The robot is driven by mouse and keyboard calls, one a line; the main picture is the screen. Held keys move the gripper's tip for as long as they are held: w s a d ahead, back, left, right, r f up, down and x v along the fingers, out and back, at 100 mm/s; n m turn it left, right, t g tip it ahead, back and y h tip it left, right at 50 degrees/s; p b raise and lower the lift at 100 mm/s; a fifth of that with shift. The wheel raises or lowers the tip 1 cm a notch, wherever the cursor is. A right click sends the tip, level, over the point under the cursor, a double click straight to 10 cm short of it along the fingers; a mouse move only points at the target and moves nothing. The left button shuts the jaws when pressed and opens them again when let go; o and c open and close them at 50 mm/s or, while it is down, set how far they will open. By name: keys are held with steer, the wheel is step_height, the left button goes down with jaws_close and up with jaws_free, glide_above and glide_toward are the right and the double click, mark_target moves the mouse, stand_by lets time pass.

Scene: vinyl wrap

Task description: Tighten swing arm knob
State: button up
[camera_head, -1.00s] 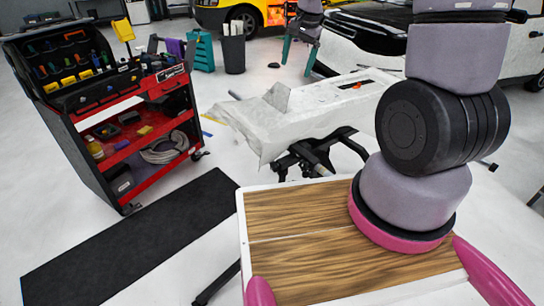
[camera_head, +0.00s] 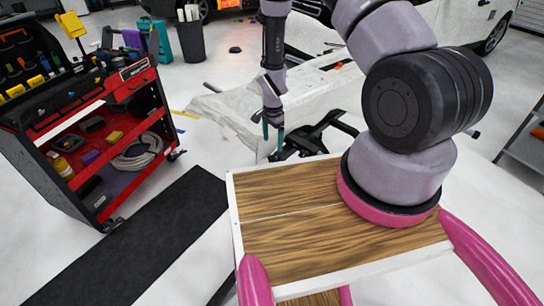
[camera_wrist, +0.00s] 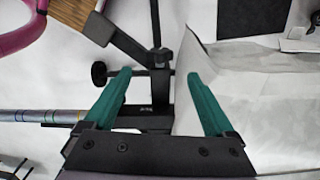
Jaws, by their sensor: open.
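My gripper (camera_head: 273,139) points down beside the black stand (camera_head: 318,139) in the head view. In the wrist view my gripper (camera_wrist: 158,76) has its two teal fingers apart, with nothing held between them. A black round knob (camera_wrist: 99,73) sits just left of the left fingertip, on a thin bar joined to the stand. The stand's black upright and clamp (camera_wrist: 159,60) show between and beyond the fingertips. I cannot tell whether any finger touches the stand. The knob is not distinct in the head view.
A sheet-covered panel (camera_head: 225,108) lies beside the stand, and its white sheet (camera_wrist: 240,70) is close to the right finger. My wood-topped base is near the stand. A red and black tool cart (camera_head: 100,125) stands left, with a black floor mat (camera_head: 135,240) before it.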

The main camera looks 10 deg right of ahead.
mark_target(273, 156)
step_height(273, 156, down, 9)
steer(key=shift+r, duration=0.1)
stand_by(0.3)
steer(key=c, duration=1.3)
